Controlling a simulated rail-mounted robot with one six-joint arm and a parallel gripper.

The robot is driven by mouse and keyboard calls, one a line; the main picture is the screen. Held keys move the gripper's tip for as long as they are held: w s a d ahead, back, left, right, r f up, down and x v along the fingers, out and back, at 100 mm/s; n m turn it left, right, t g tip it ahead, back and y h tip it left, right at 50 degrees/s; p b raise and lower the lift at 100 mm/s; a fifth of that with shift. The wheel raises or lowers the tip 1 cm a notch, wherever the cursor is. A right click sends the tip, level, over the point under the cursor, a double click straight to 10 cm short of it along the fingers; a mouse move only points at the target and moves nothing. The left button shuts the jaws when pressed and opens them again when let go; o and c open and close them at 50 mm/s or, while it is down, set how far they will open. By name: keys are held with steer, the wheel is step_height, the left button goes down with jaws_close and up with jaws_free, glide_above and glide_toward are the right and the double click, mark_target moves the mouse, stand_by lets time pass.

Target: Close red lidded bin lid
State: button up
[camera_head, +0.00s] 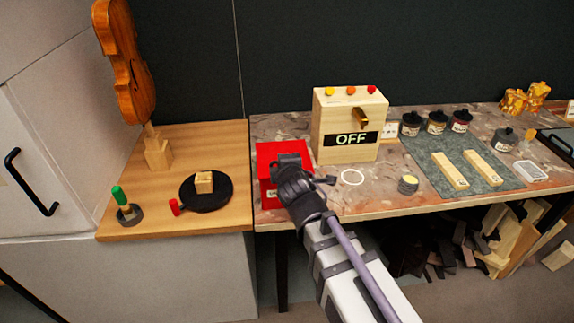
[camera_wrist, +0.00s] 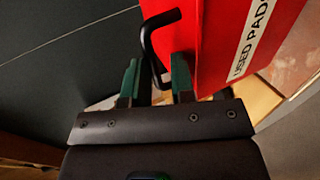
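The red lidded bin (camera_head: 267,163) stands at the left end of the stone-topped bench, partly hidden behind my gripper (camera_head: 290,172). The wrist view shows a red face of the bin (camera_wrist: 215,45) close up, with a white "USED PADS" label. A bent black handle (camera_wrist: 147,46) on it runs down between the two green fingertips of my gripper (camera_wrist: 156,78). The fingers are apart, with a gap around the handle; I cannot tell whether either one touches it. My gripper covers much of the bin in the head view, so the lid's angle is unclear.
A wooden box with an "OFF" sign (camera_head: 345,138) stands right of the bin. A white ring mark (camera_head: 352,177) and a small round tin (camera_head: 408,185) lie nearby. To the left, a wooden bench (camera_head: 225,142) holds a black disc (camera_head: 212,203) and a violin stand.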

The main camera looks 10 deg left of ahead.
steer(key=shift+s+d+f, duration=0.1)
steer(key=shift+s+f, duration=0.05)
steer(key=shift+f, duration=0.05)
step_height(320, 180, up, 10)
steer(key=p, duration=1)
steer(key=shift+r, duration=0.15)
steer(key=s+d+f+m+g+h, duration=0.5)
steer(key=s+d+f+m+g, duration=0.35)
steer(key=d+m, duration=0.5)
steer(key=s+d+m+g, duration=0.2)
steer(key=d+m, duration=0.2)
steer(key=d, duration=0.3)
steer(key=s+d+f+m+g+y, duration=0.1)
steer(key=s+d+m+g, duration=0.1)
steer(key=d, duration=0.5)
steer(key=shift+s+f+m+p, duration=0.3)
steer(key=shift+s+m+p, duration=0.15)
steer(key=shift+m, duration=0.5)
